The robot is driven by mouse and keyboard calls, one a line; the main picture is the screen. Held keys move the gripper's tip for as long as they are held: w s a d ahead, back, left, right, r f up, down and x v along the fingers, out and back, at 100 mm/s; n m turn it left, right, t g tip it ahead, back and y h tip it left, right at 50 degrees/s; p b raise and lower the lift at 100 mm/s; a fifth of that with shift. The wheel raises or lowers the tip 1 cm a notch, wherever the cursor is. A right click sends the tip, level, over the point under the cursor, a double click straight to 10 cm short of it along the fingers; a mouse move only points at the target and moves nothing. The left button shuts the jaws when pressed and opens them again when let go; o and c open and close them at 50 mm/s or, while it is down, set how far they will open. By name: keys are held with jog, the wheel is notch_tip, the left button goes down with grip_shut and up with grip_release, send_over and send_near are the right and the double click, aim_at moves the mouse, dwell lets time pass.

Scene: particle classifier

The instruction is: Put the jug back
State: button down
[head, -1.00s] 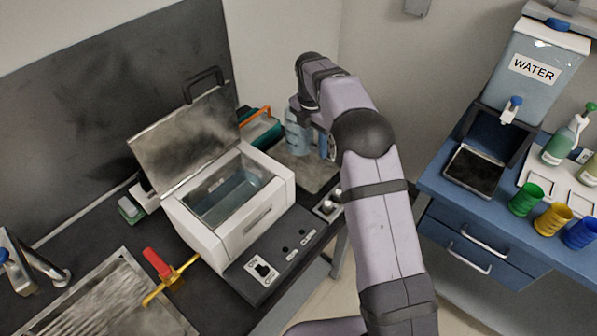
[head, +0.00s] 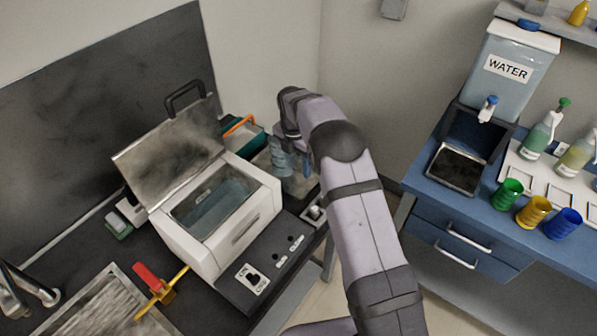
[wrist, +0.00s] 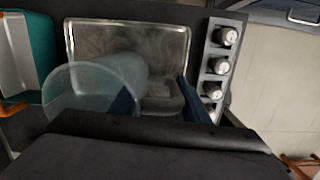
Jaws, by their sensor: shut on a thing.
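The jug (head: 283,158) is clear with a bluish tint. My gripper (wrist: 157,92) is shut on it, apparently at its handle. In the head view the jug is over the grey metal plate (head: 303,187) on the dark bench, partly hidden by my arm. In the wrist view the round rim of the jug (wrist: 95,88) shows at the left, with the plate (wrist: 175,38) behind it. The jug looks roughly upright. I cannot tell whether its base touches the plate.
A white water bath (head: 215,235) with its lid raised stands left of the plate. A teal box (wrist: 30,55) is close to the jug. A row of knobs (wrist: 218,65) borders the plate. The blue bench (head: 430,195) at right holds a water dispenser (head: 507,75).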

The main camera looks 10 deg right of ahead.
aim_at(298, 169)
jog(key=shift+f+p, duration=0.55)
jog(key=shift+f, duration=1.2)
jog(key=shift+f, duration=0.15)
jog(key=c, duration=1)
grip_release()
notch_tip(298, 169, up, 11)
jog(key=b, duration=0.3)
jog(key=s+d+r+m, duration=0.1)
jog(key=s+r+m, duration=0.2)
jog(key=s+m, duration=0.45)
jog(key=s+d+f+m, duration=0.1)
jog(key=s+f+m, duration=0.1)
jog(key=s+m, duration=0.7)
jog(key=s+d+f+m+g+y, duration=0.1)
jog(key=s+m, duration=0.8)
jog(key=s, duration=0.9)
jog(key=shift+s+d+f+m, duration=0.35)
jog(key=shift+d+f, duration=0.3)
jog(key=shift+f, duration=0.1)
